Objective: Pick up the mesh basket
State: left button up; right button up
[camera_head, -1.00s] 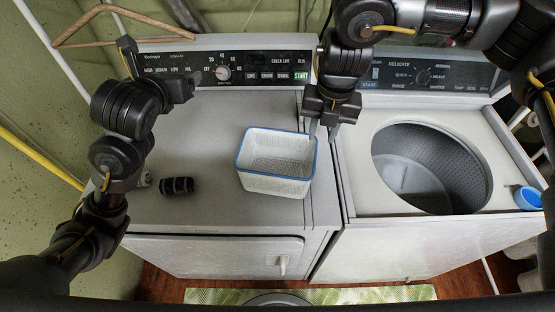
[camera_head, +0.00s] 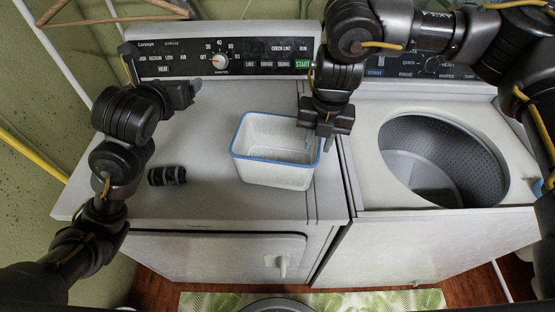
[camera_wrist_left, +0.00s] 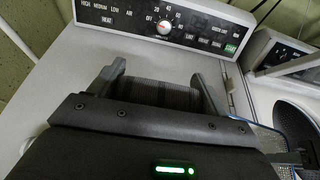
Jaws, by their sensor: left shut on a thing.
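The white mesh basket (camera_head: 272,172) with a blue rim stands upright on the dryer top in the head view. My right gripper (camera_head: 318,142) points down at its right wall, one finger inside the rim and one outside. Its fingers look apart, with the wall between them. Part of the blue rim (camera_wrist_left: 270,129) shows at the right of the left wrist view. My left gripper (camera_head: 188,93) is away from the basket, above the left part of the dryer. In the left wrist view its fingers (camera_wrist_left: 160,85) stand wide with a ribbed dark grey thing between them, which I cannot identify.
A black ribbed cylinder (camera_head: 167,175) lies on the dryer top (camera_head: 205,195), left of the basket. The control panel (camera_head: 270,62) rises behind. The washer (camera_head: 365,185) on the right has an open drum (camera_head: 445,160). The dryer top between cylinder and basket is clear.

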pick_arm(q)
notch_tip(320, 180, down, 3)
jog(key=shift+w+r+b, duration=0.1)
jog(key=shift+r+b, duration=0.1)
jog(key=shift+b, duration=0.5)
pick_arm(e)
notch_tip(320, 180, down, 3)
jog(key=shift+w+a+r, duration=0.1)
jog(key=shift+w, duration=0.05)
pick_arm(q)
jog(key=shift+r, duration=0.1)
pick_arm(e)
grip_shut()
pick_arm(q)
jog(key=shift+r, duration=0.1)
